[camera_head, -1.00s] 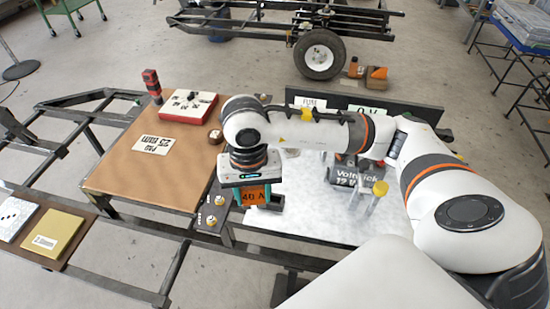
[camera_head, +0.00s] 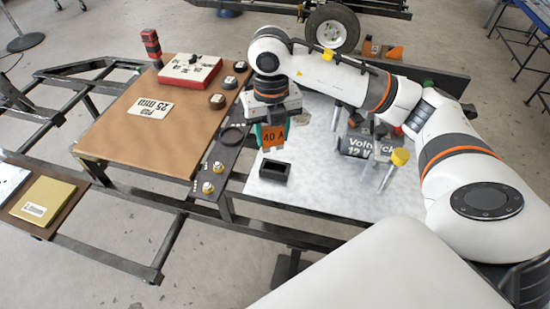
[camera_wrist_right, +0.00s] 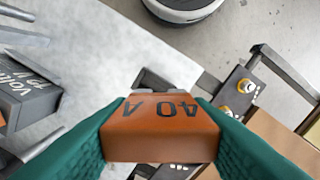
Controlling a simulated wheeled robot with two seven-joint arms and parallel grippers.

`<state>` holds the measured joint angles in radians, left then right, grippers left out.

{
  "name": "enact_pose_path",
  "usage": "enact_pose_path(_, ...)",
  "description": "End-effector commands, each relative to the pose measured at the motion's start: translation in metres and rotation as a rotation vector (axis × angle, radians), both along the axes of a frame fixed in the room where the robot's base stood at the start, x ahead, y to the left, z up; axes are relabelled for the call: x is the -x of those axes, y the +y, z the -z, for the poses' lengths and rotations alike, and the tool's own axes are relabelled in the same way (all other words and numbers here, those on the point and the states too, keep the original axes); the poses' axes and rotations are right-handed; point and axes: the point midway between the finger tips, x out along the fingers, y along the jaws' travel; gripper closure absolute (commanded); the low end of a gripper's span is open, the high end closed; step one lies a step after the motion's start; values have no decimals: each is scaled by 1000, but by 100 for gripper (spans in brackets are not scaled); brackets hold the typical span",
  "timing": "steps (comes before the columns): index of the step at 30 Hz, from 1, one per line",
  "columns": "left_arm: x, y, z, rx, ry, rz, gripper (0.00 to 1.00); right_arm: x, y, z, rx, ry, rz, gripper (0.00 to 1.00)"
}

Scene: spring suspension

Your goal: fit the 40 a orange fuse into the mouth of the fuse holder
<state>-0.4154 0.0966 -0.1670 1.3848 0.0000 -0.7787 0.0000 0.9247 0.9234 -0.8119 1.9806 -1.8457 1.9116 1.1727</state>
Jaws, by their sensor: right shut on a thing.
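The orange fuse (camera_head: 272,137), marked 40 A, is held between the teal fingers of my right gripper (camera_head: 271,133), above the white work surface. In the right wrist view the fuse (camera_wrist_right: 160,129) sits between both fingers of the gripper (camera_wrist_right: 160,125), its lettering upside down. The fuse holder (camera_head: 275,172) is a black open-topped box on the white surface, nearer to the camera than the fuse and apart from it in the head view. Its mouth faces up and looks empty. My left gripper is not in view.
A dark strip with brass studs (camera_head: 208,188) lies left of the holder. A brown board (camera_head: 135,135) with a red-and-white box (camera_head: 190,71) is farther left.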

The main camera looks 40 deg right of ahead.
Motion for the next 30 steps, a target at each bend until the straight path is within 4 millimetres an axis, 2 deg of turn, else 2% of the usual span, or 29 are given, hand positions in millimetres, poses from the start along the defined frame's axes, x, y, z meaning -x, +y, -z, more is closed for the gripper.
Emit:
enact_pose_path(3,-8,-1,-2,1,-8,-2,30,-4,-7,8,-3,-2,258,77)
enact_pose_path(9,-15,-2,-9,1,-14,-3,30,-8,-13,10,-6,-3,512,77)
enact_pose_path(11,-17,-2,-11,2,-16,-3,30,-8,-14,14,-5,-1,543,77)
enact_pose_path(18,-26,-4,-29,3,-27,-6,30,-8,-14,57,-4,1,560,77)
enact_pose_path(26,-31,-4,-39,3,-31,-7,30,-8,-14,80,-5,-1,558,77)
enact_pose_path(30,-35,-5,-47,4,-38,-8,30,-8,-14,101,-5,0,558,77)
